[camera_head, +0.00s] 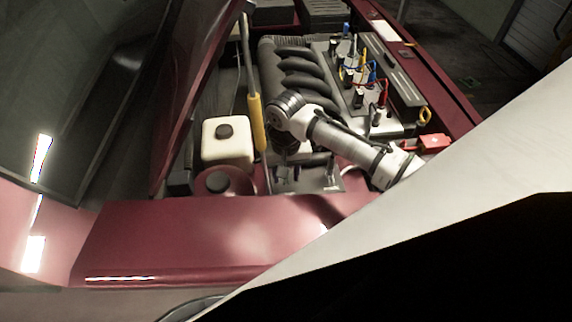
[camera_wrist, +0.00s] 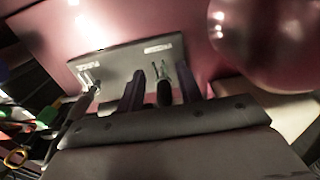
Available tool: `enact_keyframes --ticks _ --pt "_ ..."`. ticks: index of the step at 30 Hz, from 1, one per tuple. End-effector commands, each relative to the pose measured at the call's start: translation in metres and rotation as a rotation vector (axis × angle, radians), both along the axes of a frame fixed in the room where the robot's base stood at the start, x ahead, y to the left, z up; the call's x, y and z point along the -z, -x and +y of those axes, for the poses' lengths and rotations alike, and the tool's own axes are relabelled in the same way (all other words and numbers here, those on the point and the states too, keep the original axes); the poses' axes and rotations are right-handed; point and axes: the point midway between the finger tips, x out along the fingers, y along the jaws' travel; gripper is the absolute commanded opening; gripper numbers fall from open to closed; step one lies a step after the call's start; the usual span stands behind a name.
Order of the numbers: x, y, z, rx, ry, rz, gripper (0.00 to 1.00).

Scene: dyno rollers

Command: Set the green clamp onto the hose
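In the head view my gripper is mostly hidden behind my wrist, above the grey plate (camera_head: 312,184) at the front of the engine bay. I cannot tell which part is the hose; thick black ribbed tubes (camera_head: 290,72) lie behind my arm.
A white tank (camera_head: 227,143) and a round dark red part (camera_head: 222,181) are left of the plate. A yellow-sleeved rod (camera_head: 256,122) rises beside my arm. Coloured cables (camera_head: 362,72) and a red box (camera_head: 433,142) are to the right. The red front panel (camera_head: 190,235) borders the bay.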

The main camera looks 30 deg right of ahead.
Motion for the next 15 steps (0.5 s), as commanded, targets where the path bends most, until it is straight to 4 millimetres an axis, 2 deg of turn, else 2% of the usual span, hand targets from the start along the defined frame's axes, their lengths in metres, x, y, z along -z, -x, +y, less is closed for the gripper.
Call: enact_keyframes --ticks 8,11,15 --pt "-0.006 0.000 0.000 0.001 0.001 0.000 0.35" --pt "-0.019 -0.001 0.000 0.000 0.002 -0.001 0.35" --pt "-0.049 -0.001 0.000 0.000 0.002 -0.001 0.35"
